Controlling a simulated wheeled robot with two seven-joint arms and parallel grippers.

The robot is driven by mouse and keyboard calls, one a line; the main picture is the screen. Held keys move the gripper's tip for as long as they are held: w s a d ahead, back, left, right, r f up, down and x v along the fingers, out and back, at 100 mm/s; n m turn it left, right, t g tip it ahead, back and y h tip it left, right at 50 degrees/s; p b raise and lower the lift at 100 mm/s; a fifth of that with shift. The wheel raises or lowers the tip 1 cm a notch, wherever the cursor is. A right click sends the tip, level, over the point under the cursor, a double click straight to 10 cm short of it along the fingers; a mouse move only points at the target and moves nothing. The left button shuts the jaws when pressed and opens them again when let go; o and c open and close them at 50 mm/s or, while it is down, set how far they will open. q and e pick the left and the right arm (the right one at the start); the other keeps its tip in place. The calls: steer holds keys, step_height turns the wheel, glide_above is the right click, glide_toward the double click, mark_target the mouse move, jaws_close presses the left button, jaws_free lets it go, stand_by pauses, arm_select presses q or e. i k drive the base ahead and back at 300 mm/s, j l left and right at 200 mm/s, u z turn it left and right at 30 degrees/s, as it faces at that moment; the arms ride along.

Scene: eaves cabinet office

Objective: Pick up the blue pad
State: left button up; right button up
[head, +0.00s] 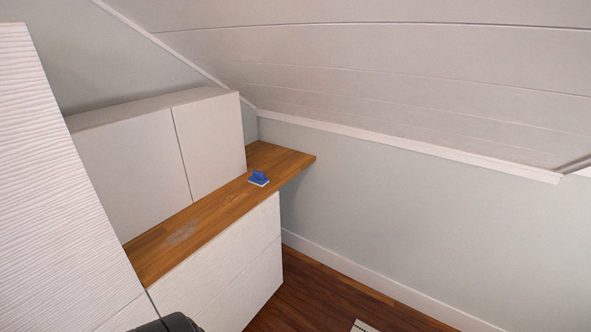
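The blue pad (259,177) is a small blue block with a raised top and a pale lower edge. It lies on the wooden countertop (215,206), close to its front edge and toward the far right end. Neither of my grippers shows in the head view. A dark rounded shape at the bottom edge, left of centre, seems to be part of me. Nothing touches the pad.
White upper cabinets (130,155) stand along the counter's back. White drawers (245,262) are below it. A tall ribbed white panel (55,190) blocks the left. A greyish smudge (182,233) marks the counter. The sloped ceiling (380,70) hangs low. Wooden floor (310,300) lies right of the drawers.

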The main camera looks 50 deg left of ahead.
mark_target(257, 179)
steer(key=i+l+u, duration=0.15)
steer(key=i+u, duration=0.3)
steer(key=i+l+u, duration=0.25)
steer(key=i+u, duration=0.25)
steer(key=k, duration=0.1)
